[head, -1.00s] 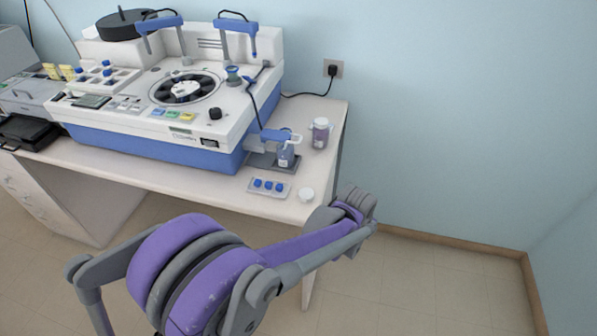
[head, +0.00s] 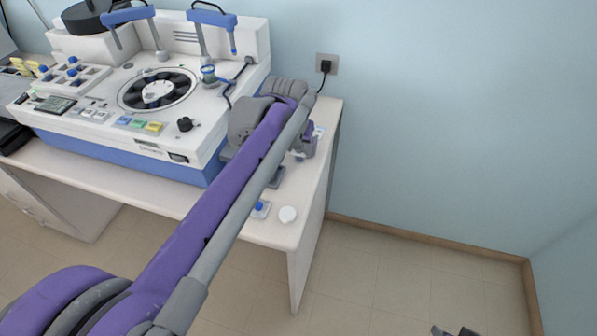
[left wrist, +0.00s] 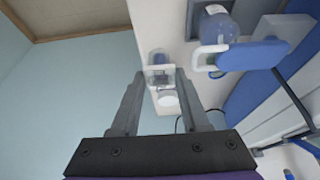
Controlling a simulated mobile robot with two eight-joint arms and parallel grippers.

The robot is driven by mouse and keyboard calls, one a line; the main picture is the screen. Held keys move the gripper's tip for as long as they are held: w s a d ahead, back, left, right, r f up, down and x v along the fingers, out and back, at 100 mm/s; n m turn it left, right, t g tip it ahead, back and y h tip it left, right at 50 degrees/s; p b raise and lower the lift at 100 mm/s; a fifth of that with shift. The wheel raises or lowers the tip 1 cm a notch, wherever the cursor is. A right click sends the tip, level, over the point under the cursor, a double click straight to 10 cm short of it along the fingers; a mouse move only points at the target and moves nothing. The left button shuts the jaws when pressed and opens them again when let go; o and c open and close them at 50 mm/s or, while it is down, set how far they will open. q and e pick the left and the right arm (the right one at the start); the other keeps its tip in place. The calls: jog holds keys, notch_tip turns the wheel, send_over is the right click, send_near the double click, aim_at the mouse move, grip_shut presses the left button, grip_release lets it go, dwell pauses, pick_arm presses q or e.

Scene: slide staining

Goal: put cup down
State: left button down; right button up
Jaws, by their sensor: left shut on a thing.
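I cannot tell whether the cup's base touches the table. A dark part at the bottom edge may be my right gripper (head: 456,331).
The white and blue machine (head: 130,135) fills the table's left. A bottle (left wrist: 216,27) with a white handle-like loop stands close by the cup. A white cap (head: 288,214) and a blue-topped piece (head: 260,208) lie near the front edge. The wall outlet (head: 326,64) is behind.

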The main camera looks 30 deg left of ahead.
aim_at(299, 161)
pick_arm(q)
jog(key=f, duration=0.5)
jog(key=shift+s+d, duration=0.2)
jog(key=shift+s, duration=0.05)
jog(key=shift+f, duration=2.05)
pick_arm(e)
jog(key=shift+s+d+f, duration=0.15)
jog(key=shift+s+f, duration=0.15)
jog(key=shift+f, duration=0.1)
pick_arm(q)
jog(key=shift+w+f+b, duration=0.1)
jog(key=shift+f+b, duration=0.05)
jog(key=shift+b, duration=0.2)
pick_arm(e)
jog(key=shift+f, duration=0.1)
pick_arm(q)
jog(key=shift+c, duration=2)
grip_release()
